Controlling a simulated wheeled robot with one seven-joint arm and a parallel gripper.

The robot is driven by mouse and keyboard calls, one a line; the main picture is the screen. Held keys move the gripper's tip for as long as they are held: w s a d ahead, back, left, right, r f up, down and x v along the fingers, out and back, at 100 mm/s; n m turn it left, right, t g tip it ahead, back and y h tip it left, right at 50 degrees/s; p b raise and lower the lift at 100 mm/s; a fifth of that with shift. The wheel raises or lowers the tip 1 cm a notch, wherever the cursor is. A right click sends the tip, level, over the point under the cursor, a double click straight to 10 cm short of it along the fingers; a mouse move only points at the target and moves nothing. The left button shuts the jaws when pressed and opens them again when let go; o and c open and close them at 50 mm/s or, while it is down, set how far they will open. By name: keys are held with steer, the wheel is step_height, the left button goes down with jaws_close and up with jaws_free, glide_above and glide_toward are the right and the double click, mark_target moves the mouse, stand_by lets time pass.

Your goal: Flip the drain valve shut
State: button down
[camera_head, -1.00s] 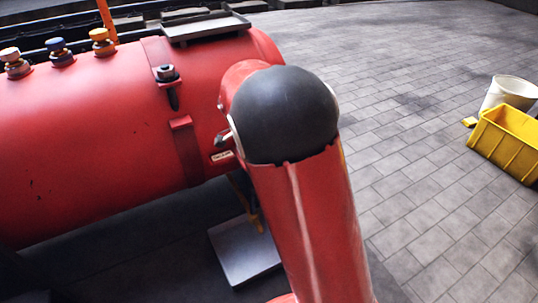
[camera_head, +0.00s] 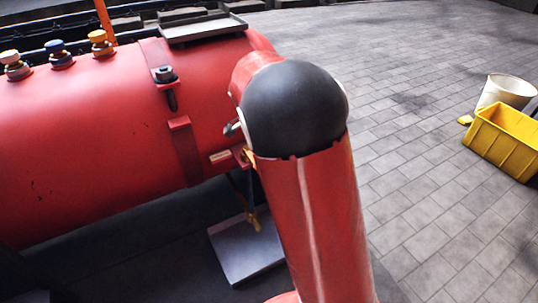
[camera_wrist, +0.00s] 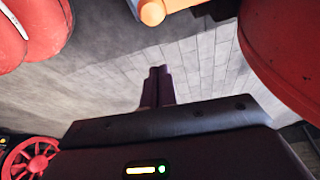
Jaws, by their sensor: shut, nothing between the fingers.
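A brass-coloured fitting (camera_head: 246,155), which looks like the drain valve, sits low at the near end of the red boiler (camera_head: 90,130), beside a small pale label (camera_head: 220,157). My arm covers part of it. I cannot tell how its handle stands. My gripper is hidden behind my arm in the head view. In the wrist view my gripper (camera_wrist: 158,72) shows with its dark fingers together and empty, over paved floor. An orange rounded piece (camera_wrist: 151,12) at the top edge stands apart from the fingertips in the picture; I cannot tell if it belongs to the valve.
A grey slab (camera_head: 245,248) lies below the boiler end, with a brass-coloured piece (camera_head: 253,218) hanging above it. A yellow crate (camera_head: 503,143) and a white bucket (camera_head: 508,90) stand at the far right. A red spoked wheel (camera_wrist: 32,158) shows in the wrist view.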

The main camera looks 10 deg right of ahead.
steer(key=p+v, duration=0.1)
steer(key=v, duration=0.6)
steer(key=shift+a+r, duration=0.2)
steer(key=shift+r, duration=0.15)
steer(key=shift+w, duration=0.1)
